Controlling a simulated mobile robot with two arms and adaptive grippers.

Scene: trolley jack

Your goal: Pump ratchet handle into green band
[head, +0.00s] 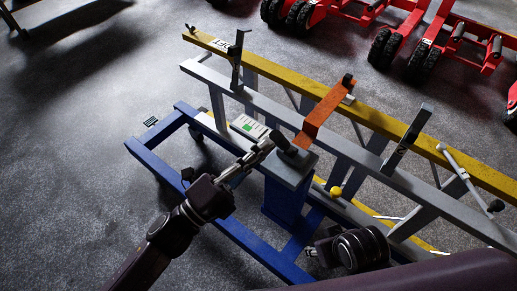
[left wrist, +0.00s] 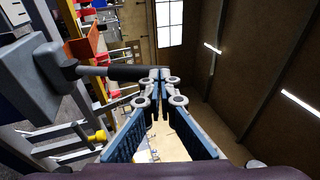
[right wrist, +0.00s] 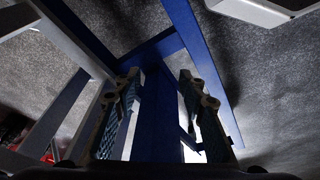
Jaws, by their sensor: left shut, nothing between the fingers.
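The ratchet handle (head: 283,142) is a short dark lever on top of the grey-topped blue post (head: 284,192). In the left wrist view the handle (left wrist: 112,71) runs from the grey block to my fingertips. My left gripper (head: 268,145) is shut and empty, its tips at the handle's end; I cannot tell whether they touch it. It also shows shut in the left wrist view (left wrist: 160,77). A white panel with a green patch (head: 248,127) lies behind the handle. My right gripper (right wrist: 160,84) is open and empty, low beside the frame.
The blue base frame (head: 155,151) and the long grey beam (head: 270,107) surround the post. An orange bracket (head: 322,111) and a yellow knob (head: 335,191) are close by. A yellow beam (head: 400,131) and red wheeled jacks (head: 395,40) lie behind. Floor at left is clear.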

